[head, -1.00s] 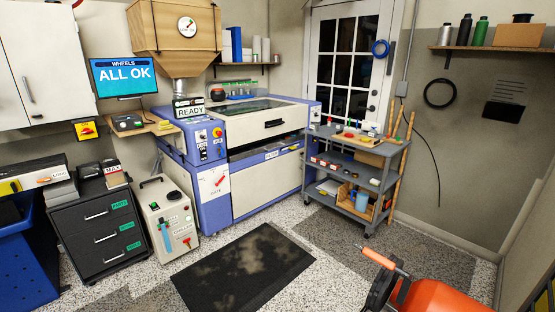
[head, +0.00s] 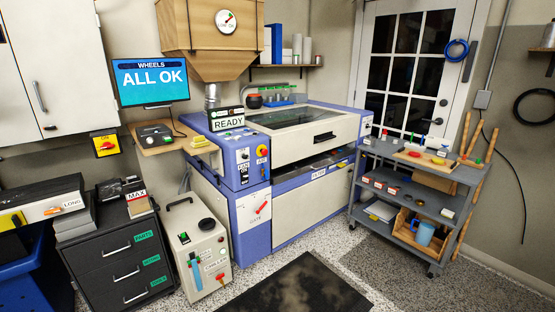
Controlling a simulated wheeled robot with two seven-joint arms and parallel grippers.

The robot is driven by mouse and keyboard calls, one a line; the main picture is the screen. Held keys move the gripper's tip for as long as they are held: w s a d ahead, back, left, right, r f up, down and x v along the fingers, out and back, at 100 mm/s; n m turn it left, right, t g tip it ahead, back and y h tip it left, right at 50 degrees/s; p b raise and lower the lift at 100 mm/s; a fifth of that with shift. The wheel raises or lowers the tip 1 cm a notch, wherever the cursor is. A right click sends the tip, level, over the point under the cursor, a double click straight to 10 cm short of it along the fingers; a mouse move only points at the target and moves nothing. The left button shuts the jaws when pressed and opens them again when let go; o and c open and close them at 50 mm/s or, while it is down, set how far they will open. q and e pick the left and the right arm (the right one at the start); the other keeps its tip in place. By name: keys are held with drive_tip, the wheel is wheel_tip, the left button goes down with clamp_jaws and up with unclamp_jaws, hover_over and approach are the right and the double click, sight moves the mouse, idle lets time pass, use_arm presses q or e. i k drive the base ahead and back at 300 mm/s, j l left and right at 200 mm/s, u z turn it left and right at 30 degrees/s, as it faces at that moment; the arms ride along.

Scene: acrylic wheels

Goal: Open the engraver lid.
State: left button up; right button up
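The engraver (head: 262,180) is a blue and cream machine against the back wall, in the middle of the head view. Its lid (head: 316,140) is down, with a dark window on top and a black handle (head: 313,139) on its cream front. A sign reading READY (head: 228,119) stands at its left end. The control panel (head: 252,162) has a red button on a yellow base and other switches. Neither of my grippers is in view.
A grey shelf cart (head: 415,205) with wooden posts stands close to the engraver's right end. A chiller-like box (head: 199,248) and a black drawer cabinet (head: 120,258) stand at the left. A dark mat (head: 305,288) lies on the open floor in front.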

sight(290, 145)
drive_tip(key=i+l+z, duration=0.15)
drive_tip(key=i+z, duration=0.8)
drive_tip(key=i+j+z, duration=0.1)
drive_tip(key=i+z, duration=0.35)
drive_tip(key=k, duration=0.1)
